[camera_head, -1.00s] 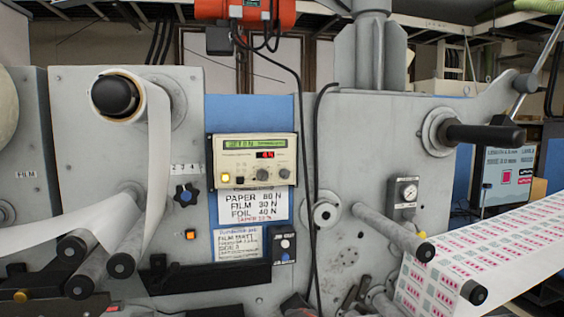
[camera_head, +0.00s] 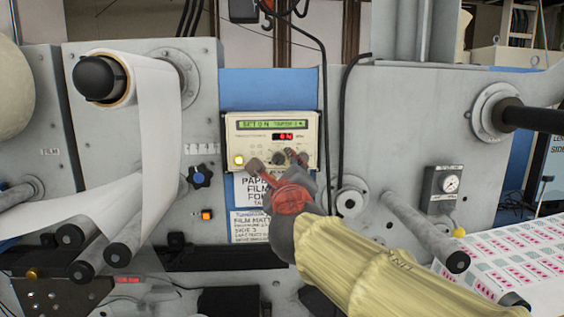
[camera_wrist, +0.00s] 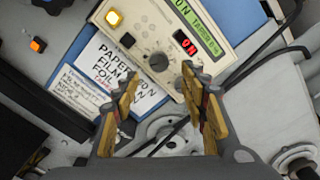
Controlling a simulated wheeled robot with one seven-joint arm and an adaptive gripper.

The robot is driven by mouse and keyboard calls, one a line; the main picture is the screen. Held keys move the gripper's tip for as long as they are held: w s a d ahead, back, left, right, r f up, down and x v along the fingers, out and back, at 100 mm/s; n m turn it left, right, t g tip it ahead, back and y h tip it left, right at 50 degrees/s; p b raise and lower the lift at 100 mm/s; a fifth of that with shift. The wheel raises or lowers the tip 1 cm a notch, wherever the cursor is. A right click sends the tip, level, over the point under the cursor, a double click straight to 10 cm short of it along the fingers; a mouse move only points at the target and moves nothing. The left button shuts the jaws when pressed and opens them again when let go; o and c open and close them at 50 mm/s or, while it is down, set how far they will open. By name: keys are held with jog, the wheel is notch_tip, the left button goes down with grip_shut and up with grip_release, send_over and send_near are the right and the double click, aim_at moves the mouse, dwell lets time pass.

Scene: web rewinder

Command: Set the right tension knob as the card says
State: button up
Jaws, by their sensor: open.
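The beige tension controller (camera_head: 232,128) has a green text display, a red number display, a lit yellow button and two knobs. Its larger dark knob (camera_wrist: 158,61) shows between my fingers in the wrist view. The smaller knob (camera_wrist: 179,85) sits to its right, close to my right finger. My gripper (camera_head: 279,163) is open, its fingers in front of the panel's lower part; contact cannot be told. The card (camera_wrist: 110,68) below lists paper, film and foil values; my arm partly hides it in the head view. A second card (camera_head: 248,228) beneath it mentions film matt.
A blue star knob (camera_head: 200,176) and an orange button (camera_head: 207,215) lie left of the cards. Black cables hang right of the controller. A paper roll (camera_head: 158,120) stands at left, rollers and a gauge (camera_head: 449,184) at right.

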aim_at(280, 161)
jog(key=w, duration=0.7)
jog(key=shift+a, duration=0.15)
jog(key=shift+s, duration=0.1)
jog(key=shift+c, duration=0.7)
grip_shut()
